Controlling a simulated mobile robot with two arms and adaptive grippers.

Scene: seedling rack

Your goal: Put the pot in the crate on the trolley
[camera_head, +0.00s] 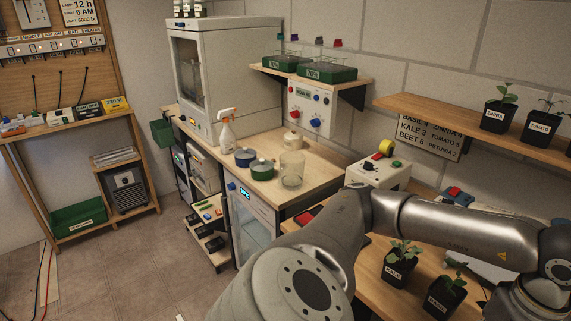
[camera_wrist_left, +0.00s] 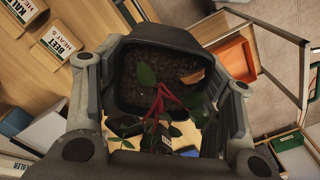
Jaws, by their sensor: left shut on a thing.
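My left gripper (camera_wrist_left: 162,78) is shut on a black square pot (camera_wrist_left: 168,36) in the left wrist view. The pot sits between its two fingers, with dark soil and a red-stemmed, green-leaved seedling (camera_wrist_left: 160,100) in it. The pot's label is hidden. In the head view my left arm crosses the lower right, and its gripper is out of the picture. An orange tray or crate (camera_wrist_left: 234,60) shows beyond the pot inside a metal frame (camera_wrist_left: 270,30) in the left wrist view; I cannot tell whether this is the trolley. My right gripper is not in view.
Two potted seedlings, one in a kale pot (camera_head: 397,272) and one in another pot (camera_head: 444,297), stand on the right bench near my arm. A wall shelf (camera_head: 420,108) holds more pots. A glass jar (camera_head: 291,170) stands on the middle bench.

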